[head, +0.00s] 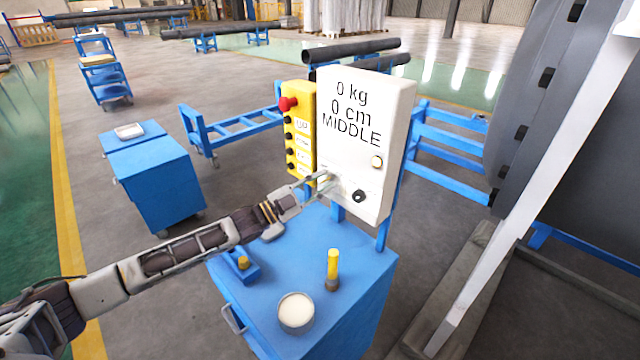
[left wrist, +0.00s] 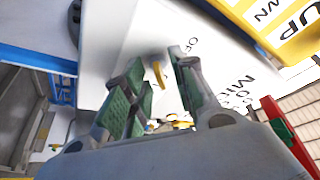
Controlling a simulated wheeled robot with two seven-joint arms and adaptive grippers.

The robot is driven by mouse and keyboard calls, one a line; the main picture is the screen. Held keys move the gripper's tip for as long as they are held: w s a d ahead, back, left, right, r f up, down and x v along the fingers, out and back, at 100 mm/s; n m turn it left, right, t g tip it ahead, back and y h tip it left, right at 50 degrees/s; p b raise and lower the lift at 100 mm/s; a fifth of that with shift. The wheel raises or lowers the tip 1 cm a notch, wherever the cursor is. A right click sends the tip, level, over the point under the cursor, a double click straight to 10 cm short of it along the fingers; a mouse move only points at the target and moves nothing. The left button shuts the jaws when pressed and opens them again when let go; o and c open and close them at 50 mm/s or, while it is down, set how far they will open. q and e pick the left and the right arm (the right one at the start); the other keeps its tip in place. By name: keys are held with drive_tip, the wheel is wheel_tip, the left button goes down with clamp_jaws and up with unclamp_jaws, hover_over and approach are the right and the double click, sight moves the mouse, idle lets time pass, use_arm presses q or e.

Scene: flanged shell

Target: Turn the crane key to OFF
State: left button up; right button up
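The white control panel (head: 361,125) stands upright on the blue cart and reads "0 kg", "0 cm", "MIDDLE". My left gripper (head: 328,178) is at the panel's lower left and covers the key area in the head view. In the left wrist view, my left gripper (left wrist: 155,65) is open, its green-padded fingers apart. The small yellowish crane key (left wrist: 158,74) shows between them against the panel face, with partial "OF" lettering close by. I cannot tell whether a finger touches it. My right gripper is not in view.
The blue cart (head: 350,285) holds a white can (head: 296,312) and a yellow-handled tool (head: 332,265). A large grey shell (head: 570,120) stands right.

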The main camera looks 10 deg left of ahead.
use_arm(q)
clamp_jaws()
